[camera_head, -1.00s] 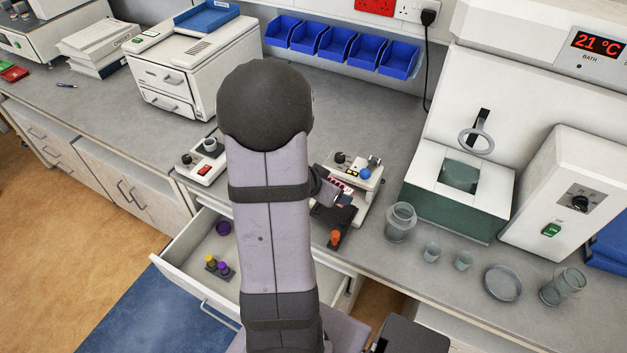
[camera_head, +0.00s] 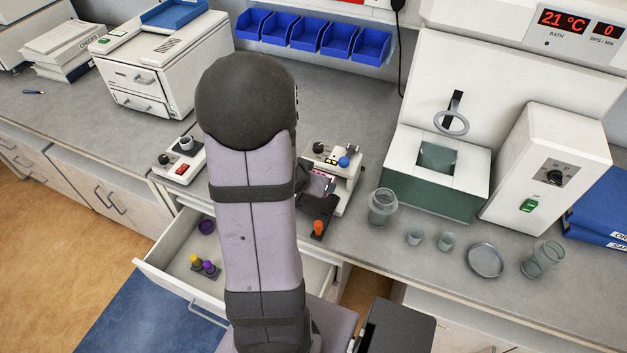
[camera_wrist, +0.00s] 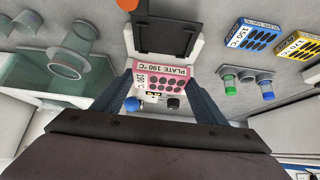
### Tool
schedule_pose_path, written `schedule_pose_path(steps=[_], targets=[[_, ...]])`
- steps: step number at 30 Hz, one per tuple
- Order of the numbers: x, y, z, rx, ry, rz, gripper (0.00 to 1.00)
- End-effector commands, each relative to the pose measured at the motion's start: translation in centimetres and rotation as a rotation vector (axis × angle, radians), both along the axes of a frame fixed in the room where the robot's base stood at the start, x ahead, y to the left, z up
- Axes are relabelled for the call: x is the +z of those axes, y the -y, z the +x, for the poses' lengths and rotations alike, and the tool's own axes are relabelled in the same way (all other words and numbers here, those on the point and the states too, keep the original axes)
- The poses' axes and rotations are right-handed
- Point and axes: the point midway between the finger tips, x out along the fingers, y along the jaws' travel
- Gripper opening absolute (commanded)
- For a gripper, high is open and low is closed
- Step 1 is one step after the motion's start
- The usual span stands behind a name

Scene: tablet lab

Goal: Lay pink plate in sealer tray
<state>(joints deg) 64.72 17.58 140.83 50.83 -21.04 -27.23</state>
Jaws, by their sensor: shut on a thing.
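The pink plate (camera_wrist: 152,84), marked "PLATE 190 °C" and with dark wells, is between the fingers of my gripper (camera_wrist: 164,76) in the wrist view. My gripper is shut on it by its two ends. The sealer (camera_head: 345,176) is a white unit with a blue knob, a black knob and an orange knob. Its dark sealer tray (camera_wrist: 166,36) shows just beyond the plate in the wrist view, empty where visible. The plate appears above the sealer body beside the tray; I cannot tell its height. In the head view my arm hides most of the gripper.
A blue plate (camera_wrist: 256,33) and a yellow plate (camera_wrist: 299,44) lie beside the sealer, with capped tubes near them. A green water bath (camera_head: 432,186) and glassware (camera_head: 382,207) stand to the sealer's right. An open drawer (camera_head: 178,262) juts out below the bench.

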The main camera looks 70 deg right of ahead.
Motion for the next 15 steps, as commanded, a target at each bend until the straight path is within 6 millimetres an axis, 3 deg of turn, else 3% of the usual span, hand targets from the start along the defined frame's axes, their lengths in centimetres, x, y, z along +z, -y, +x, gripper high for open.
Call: schedule_pose_path(steps=[15], targets=[[-3.6, 0.0, 0.0, 0.0, 0.0, -0.001, 0.44]])
